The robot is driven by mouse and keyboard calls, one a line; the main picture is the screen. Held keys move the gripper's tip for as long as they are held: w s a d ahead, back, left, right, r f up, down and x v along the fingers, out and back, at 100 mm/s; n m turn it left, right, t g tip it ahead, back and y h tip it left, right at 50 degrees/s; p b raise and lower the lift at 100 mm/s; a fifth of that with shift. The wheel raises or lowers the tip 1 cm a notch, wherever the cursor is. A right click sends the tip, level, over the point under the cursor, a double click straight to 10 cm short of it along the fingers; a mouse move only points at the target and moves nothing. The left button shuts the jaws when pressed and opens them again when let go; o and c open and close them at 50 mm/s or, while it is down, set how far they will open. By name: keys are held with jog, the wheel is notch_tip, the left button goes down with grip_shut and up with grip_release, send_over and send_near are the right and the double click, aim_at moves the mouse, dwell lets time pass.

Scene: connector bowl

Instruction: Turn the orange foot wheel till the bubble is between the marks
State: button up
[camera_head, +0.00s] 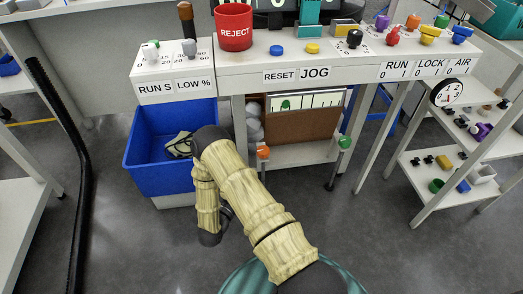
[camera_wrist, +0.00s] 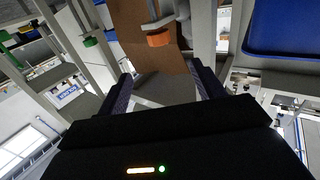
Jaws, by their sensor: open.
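The orange foot wheel (camera_head: 263,152) is at the lower front of the bench, below a brown panel. It also shows in the wrist view (camera_wrist: 159,39), beyond my fingertips and near the middle. A white scale (camera_head: 318,99) with dark tick marks sits at the brown panel's top; a green patch (camera_head: 286,104) shows near its left end. I cannot tell whether this patch lies between the marks. My gripper (camera_wrist: 164,82) is open and empty, its two fingers apart, with a gap to the orange wheel. In the head view my arm hides most of it.
A green foot wheel (camera_head: 345,142) stands right of the orange one. A blue bin (camera_head: 150,160) is left of my arm, close to it. The bench front (camera_head: 240,85) overhangs the wheels. Shelves (camera_head: 440,175) stand at right. Floor right of my arm is clear.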

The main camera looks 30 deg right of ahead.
aim_at(261, 155)
jog(key=b+x, duration=0.7)
jog(key=x, duration=0.9)
jog(key=shift+w+d+f, duration=0.15)
jog(key=shift+d, duration=0.2)
jog(key=shift+w+d, duration=0.25)
jog(key=shift+d, duration=0.05)
jog(key=shift+s+d, duration=0.1)
jog(key=shift+d, duration=0.15)
jog(key=shift+a, duration=0.2)
jog(key=shift+c, duration=0.4)
jog(key=c, duration=0.9)
